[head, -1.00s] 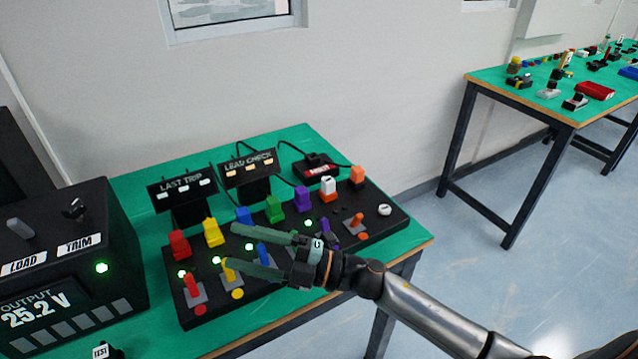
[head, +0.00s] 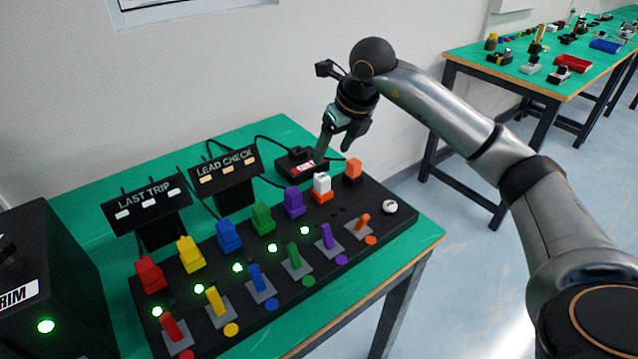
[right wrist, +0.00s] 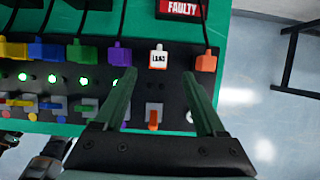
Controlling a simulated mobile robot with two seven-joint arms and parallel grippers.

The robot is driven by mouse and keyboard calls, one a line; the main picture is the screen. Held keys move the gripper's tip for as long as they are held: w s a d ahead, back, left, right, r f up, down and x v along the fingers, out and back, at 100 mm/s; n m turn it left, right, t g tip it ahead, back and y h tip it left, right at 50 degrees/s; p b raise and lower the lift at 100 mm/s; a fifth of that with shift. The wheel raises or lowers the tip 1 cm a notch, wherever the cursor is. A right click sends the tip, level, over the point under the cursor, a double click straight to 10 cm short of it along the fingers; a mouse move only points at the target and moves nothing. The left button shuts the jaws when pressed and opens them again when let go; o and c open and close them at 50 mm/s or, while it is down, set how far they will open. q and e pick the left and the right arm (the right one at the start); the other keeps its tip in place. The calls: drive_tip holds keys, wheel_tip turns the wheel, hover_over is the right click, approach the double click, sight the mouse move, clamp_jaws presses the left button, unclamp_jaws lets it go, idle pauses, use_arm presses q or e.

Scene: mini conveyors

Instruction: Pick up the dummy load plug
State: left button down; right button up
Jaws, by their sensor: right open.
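A white plug (head: 321,184) with a dark label on it sits upright on an orange base in the back row of the black panel (head: 405,206). It looks like the dummy load plug, and its label is too small to read surely. In the right wrist view the white plug (right wrist: 158,58) shows just beyond and between my fingertips, untouched. My right gripper (head: 337,150) is open and empty, raised above the back of the panel, fingers pointing down. It also shows in the right wrist view (right wrist: 163,78). My left gripper is not in view.
A purple plug (head: 293,202) and an orange plug (head: 353,170) flank the white one closely. Several coloured levers stand along the front. A black box with a red FAULTY label (right wrist: 181,8) and cables lie behind. Two black signs stand at back left.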

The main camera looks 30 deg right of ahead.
sight(323, 177)
drive_tip(key=x, duration=0.5)
drive_tip(key=shift+s+f, duration=0.1)
drive_tip(key=shift+f, duration=0.15)
drive_tip(key=shift+s+x, duration=0.15)
drive_tip(key=shift+x, duration=1.25)
drive_tip(key=shift+s+x, duration=0.1)
drive_tip(key=shift+x, duration=1.25)
drive_tip(key=shift+c, duration=0.2)
clamp_jaws()
